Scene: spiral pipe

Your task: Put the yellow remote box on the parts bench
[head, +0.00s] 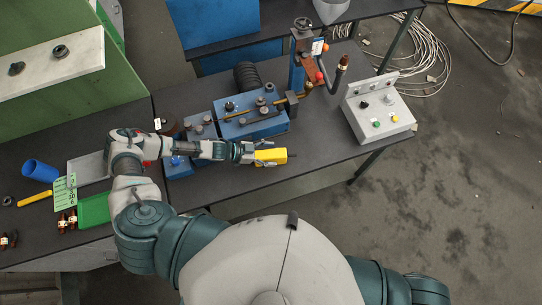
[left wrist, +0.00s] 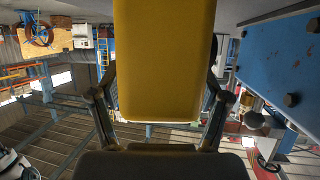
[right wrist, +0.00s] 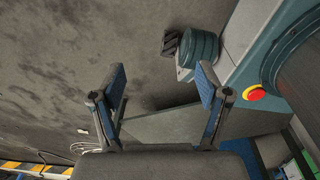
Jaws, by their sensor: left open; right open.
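The yellow remote box (head: 271,157) is at the front of the dark bench top with the blue machine, beside the machine's front. My left gripper (head: 264,153) reaches it from the left, with its open fingers on either side of the near end. In the left wrist view the yellow box (left wrist: 165,60) fills the space between the two fingers (left wrist: 160,100); whether they touch it is unclear. My right gripper (right wrist: 160,85) is open and empty in the right wrist view, over the floor. The dark bench top (head: 35,228) at the left holds small parts.
The blue machine (head: 252,112) stands behind the box. A grey control box (head: 378,108) with buttons is at the right end. A blue cup (head: 40,171), a green tray (head: 94,209) and a grey tray (head: 88,168) are at the left. Bench surface right of the box is clear.

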